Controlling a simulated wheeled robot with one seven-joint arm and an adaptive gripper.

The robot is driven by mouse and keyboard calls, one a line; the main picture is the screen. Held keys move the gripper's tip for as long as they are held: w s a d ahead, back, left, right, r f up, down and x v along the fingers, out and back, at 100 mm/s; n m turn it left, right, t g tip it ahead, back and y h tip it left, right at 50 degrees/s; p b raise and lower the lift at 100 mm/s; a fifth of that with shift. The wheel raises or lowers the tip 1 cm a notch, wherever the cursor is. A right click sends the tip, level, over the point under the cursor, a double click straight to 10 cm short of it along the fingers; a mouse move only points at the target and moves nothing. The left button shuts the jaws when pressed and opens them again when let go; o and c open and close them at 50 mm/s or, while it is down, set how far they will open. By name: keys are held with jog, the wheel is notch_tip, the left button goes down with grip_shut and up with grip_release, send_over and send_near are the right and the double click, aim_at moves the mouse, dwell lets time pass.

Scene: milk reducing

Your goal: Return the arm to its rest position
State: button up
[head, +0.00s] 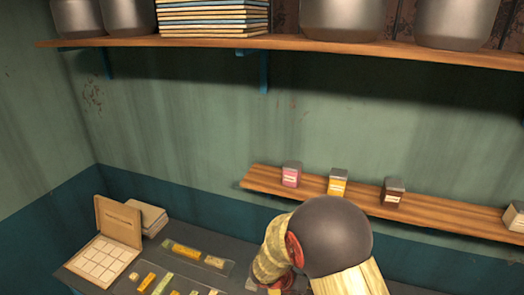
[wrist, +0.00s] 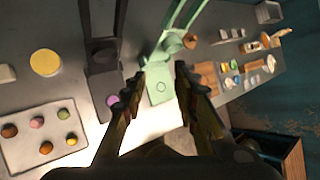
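My gripper (wrist: 160,88) shows in the wrist view with its two dark fingers spread apart and nothing between them. It is above the dark counter (wrist: 205,60), over a pale green device (wrist: 158,85). In the head view my arm rises at the lower middle, with a dark rounded joint and yellowish links. My gripper itself is hidden in the head view.
An upper shelf (head: 330,46) holds dark pots, and a lower shelf (head: 440,213) holds small labelled containers. An open box (head: 100,262) stands on the counter. A tray (wrist: 22,158) with several round pieces lies left in the wrist view.

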jog(key=s+d+f+m+t+y+b, duration=0.1)
jog(key=s+m+t+y+b, duration=0.2)
jog(key=s+m+b, duration=2.1)
jog(key=m+y+b, duration=0.5)
jog(key=m+b, duration=0.1)
jog(key=b, duration=0.1)
jog(key=shift+d+f+m+b, duration=0.2)
jog(key=shift+f+m+b, duration=0.05)
jog(key=shift+m+b, duration=0.1)
jog(key=shift+s, duration=0.1)
